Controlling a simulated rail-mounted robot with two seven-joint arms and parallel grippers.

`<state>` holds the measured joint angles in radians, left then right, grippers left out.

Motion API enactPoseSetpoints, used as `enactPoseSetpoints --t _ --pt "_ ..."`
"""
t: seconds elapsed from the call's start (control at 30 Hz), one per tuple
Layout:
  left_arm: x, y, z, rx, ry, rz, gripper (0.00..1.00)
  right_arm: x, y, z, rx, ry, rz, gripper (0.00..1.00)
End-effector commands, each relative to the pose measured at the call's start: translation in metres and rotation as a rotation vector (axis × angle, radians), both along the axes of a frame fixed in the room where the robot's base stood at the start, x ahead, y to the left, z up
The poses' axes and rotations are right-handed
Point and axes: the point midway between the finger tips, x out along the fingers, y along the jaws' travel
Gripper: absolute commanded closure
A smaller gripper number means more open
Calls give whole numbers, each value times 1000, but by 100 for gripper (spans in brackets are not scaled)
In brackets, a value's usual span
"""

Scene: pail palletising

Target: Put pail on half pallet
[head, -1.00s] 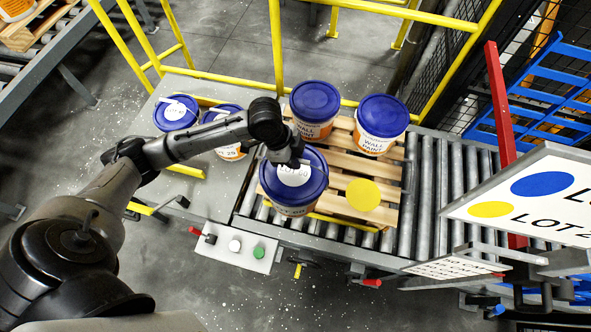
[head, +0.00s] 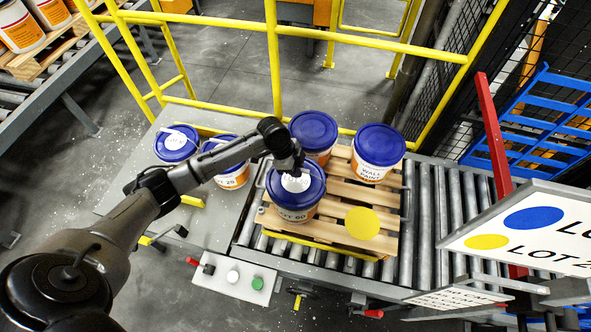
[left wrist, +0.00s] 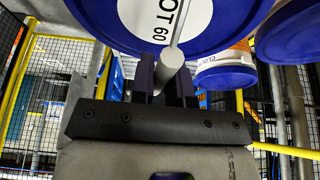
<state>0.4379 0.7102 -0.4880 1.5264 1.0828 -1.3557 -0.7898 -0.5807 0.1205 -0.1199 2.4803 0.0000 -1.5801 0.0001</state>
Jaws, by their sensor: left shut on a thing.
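The held pail (head: 295,208) has a blue lid, a white lot label on top and an orange and white wall. My left gripper (head: 294,168) is shut on its handle; in the left wrist view the fingers (left wrist: 174,88) close around the grey handle grip, below the blue lid (left wrist: 215,40). The pail is upright over the front-left part of the wooden half pallet (head: 333,232). I cannot tell if its base touches the slats. Two similar pails, one at back left (head: 320,128) and one at back right (head: 377,152), stand on the pallet. My right gripper is not in view.
A yellow disc (head: 362,223) shows at the pallet's front right. Two more pails, (head: 177,144) and (head: 231,168), stand on the grey table at left. Rollers (head: 440,215), a yellow rail (head: 273,60), a red post (head: 493,140) and a lot sign (head: 525,220) surround the pallet.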

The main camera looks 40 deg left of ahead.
Motion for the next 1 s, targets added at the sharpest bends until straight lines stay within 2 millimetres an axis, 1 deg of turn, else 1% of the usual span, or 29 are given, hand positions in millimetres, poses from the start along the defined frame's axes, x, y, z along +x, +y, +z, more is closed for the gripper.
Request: enactPoseSetpoints --t 0.2,0.33,0.47,0.8,0.83,1.0 --pt "1 0 -20 -2 -3 3 100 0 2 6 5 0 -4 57" --pt "1 0 -30 -2 -5 2 100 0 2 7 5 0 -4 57" --pt "1 1 -34 -1 -5 2 100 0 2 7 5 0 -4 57" --pt "1 0 -36 -1 -5 2 100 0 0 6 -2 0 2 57" --pt "-1 0 -40 1 2 2 83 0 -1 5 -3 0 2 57" --pt "-1 0 -39 1 2 2 67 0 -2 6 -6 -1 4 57"
